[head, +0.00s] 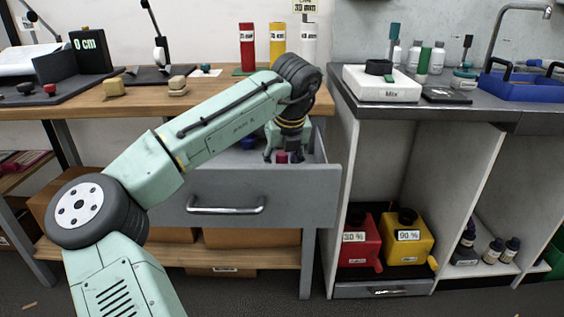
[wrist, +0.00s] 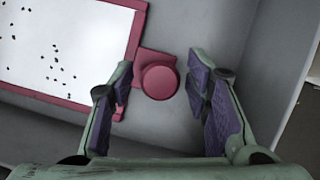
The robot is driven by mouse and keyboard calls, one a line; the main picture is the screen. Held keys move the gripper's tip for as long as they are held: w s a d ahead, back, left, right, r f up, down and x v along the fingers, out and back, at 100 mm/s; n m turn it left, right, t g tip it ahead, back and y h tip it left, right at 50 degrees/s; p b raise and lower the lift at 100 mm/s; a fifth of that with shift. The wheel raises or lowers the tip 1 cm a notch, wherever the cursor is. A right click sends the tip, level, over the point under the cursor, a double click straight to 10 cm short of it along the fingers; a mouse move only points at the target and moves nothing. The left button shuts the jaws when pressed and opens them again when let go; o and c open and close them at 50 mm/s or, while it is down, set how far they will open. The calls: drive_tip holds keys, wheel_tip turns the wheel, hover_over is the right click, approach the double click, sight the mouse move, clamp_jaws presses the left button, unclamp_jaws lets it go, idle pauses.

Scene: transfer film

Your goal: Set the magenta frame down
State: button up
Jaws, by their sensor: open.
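The magenta frame (wrist: 131,50) lies in the open drawer, at the upper left of the wrist view. It surrounds a white sheet (wrist: 55,45) with several dark specks. Its round magenta knob (wrist: 160,82) sits on a tab at the frame's corner side. My gripper (wrist: 158,95) is open, with purple-padded fingers on either side of the knob and a gap to each. In the head view my gripper (head: 282,158) reaches down into the drawer (head: 190,183), and the knob shows as a small red patch between the fingers. Most of the frame is hidden there by the drawer front and my arm.
The drawer's side wall (head: 320,150) stands close to the right of my gripper. The wooden bench top (head: 215,95) lies behind, with red, yellow and white blocks at the back. A blue item (head: 249,143) shows in the drawer, left of my gripper.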

drive_tip(key=v, duration=1.1)
drive_tip(key=shift+s+r+p, duration=0.2)
drive_tip(key=shift+r+p, duration=0.15)
drive_tip(key=shift+p, duration=0.1)
drive_tip(key=shift+d, duration=0.15)
